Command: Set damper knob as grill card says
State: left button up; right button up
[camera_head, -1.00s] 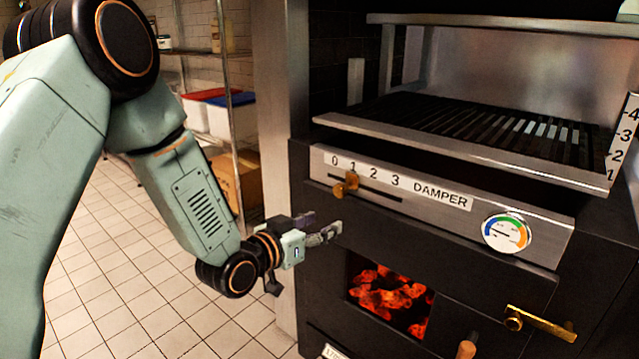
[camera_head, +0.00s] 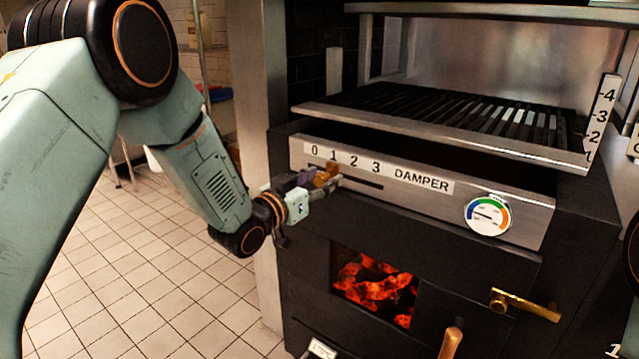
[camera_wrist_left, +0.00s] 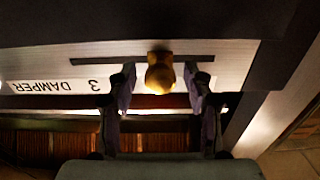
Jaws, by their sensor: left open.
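The damper knob (camera_head: 332,168) is a brass-coloured piece on a horizontal slot under the scale 0, 1, 2, 3 marked DAMPER; it sits about below the 1. My left gripper (camera_head: 318,181) is at the knob, its jaws open on either side of it. In the left wrist view the knob (camera_wrist_left: 160,74) stands between the two open fingertips (camera_wrist_left: 160,82), with a gap on each side. The fingers hide the numbers near the knob there. I cannot make out a grill card. My right gripper is out of view.
The damper panel (camera_head: 500,190) carries a round dial gauge (camera_head: 488,214). Above is the grill grate (camera_head: 450,108), with an upright 1–4 scale (camera_head: 602,112) at right. Glowing coals (camera_head: 372,290) show in an opening below, near a brass handle (camera_head: 525,304). Tiled floor lies left.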

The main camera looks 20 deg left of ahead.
pick_arm(q)
jog(key=shift+w, duration=0.15)
jog(key=shift+c, duration=0.3)
grip_shut()
dwell(0.4)
